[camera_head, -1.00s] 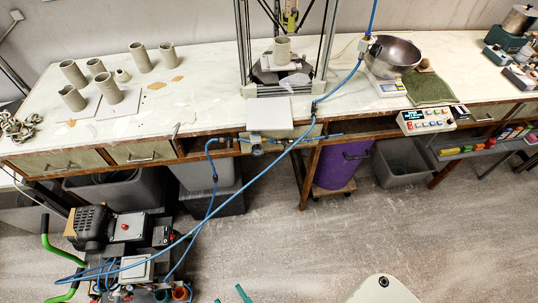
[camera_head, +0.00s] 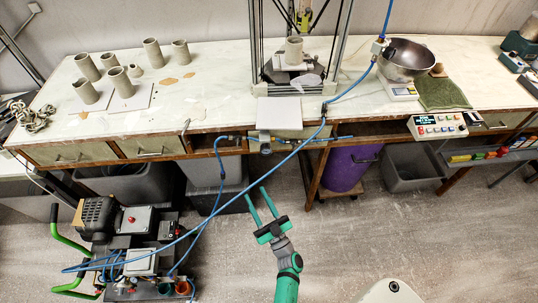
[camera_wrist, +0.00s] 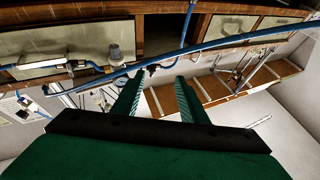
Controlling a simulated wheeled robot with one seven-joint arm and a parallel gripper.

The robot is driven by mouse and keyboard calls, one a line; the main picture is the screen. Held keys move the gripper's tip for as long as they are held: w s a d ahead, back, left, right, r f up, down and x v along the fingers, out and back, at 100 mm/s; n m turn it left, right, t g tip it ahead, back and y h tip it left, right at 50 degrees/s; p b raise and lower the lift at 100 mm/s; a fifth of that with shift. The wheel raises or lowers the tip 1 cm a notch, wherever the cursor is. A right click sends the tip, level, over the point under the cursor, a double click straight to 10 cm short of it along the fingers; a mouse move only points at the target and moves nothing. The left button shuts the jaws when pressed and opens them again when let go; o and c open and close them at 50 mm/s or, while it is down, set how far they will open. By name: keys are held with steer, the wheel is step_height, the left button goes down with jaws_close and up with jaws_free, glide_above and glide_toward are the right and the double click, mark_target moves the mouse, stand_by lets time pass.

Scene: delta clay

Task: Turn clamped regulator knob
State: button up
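The regulator (camera_head: 265,143) is a small grey fitting at the bench's front edge, below the white board, with blue hose on both sides. Its knob is too small to make out clearly in the head view. In the wrist view a grey cylindrical fitting (camera_wrist: 115,53) at upper left, near the drawer front, looks like the regulator. My gripper (camera_head: 257,193) has two green fingers spread apart, with nothing between them. It is in front of the bench, below the regulator and apart from it. Its fingers also show in the wrist view (camera_wrist: 159,78).
A long blue hose (camera_head: 225,202) runs from the compressor (camera_head: 135,222) up past the regulator, and crosses the wrist view (camera_wrist: 120,77) beyond my fingertips. A purple bin (camera_head: 345,168) and grey bin (camera_head: 410,168) stand under the bench (camera_head: 220,87).

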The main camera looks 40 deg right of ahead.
steer(key=d+n+y, duration=0.2)
steer(key=d, duration=1.1)
steer(key=x, duration=1.1)
steer(key=shift+w+a, duration=0.2)
steer(key=shift+m, duration=0.3)
jaws_close()
